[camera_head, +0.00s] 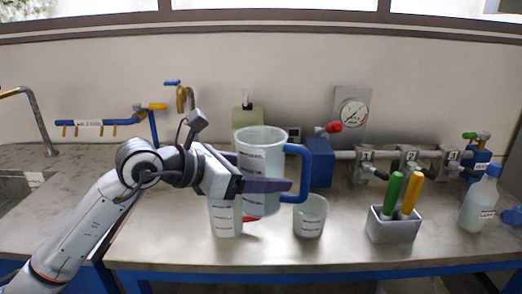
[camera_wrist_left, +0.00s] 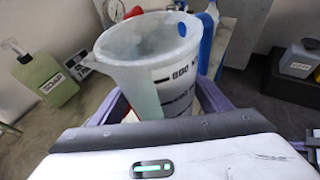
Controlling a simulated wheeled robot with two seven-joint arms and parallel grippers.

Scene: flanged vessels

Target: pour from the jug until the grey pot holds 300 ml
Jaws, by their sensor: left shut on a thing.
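My left gripper (camera_head: 268,185) is shut on the jug (camera_head: 261,160), a pale translucent vessel with a blue handle on its right. The jug is held about upright above the counter. In the left wrist view the jug (camera_wrist_left: 150,75) stands between my purple fingers, with dark printed markings on its wall; its liquid level cannot be made out. Two pale greyish marked vessels stand below: a taller one (camera_head: 224,218) left of the jug, partly hidden by my gripper, and a shorter open one (camera_head: 310,218) to its right. I cannot tell for sure which is the grey pot. My right gripper is not in view.
A grey holder (camera_head: 393,230) with green and yellow handled tools stands right of the shorter vessel. Valved pipes, a gauge (camera_head: 352,113) and a green soap bottle (camera_head: 247,118) are behind. The counter's left front is clear.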

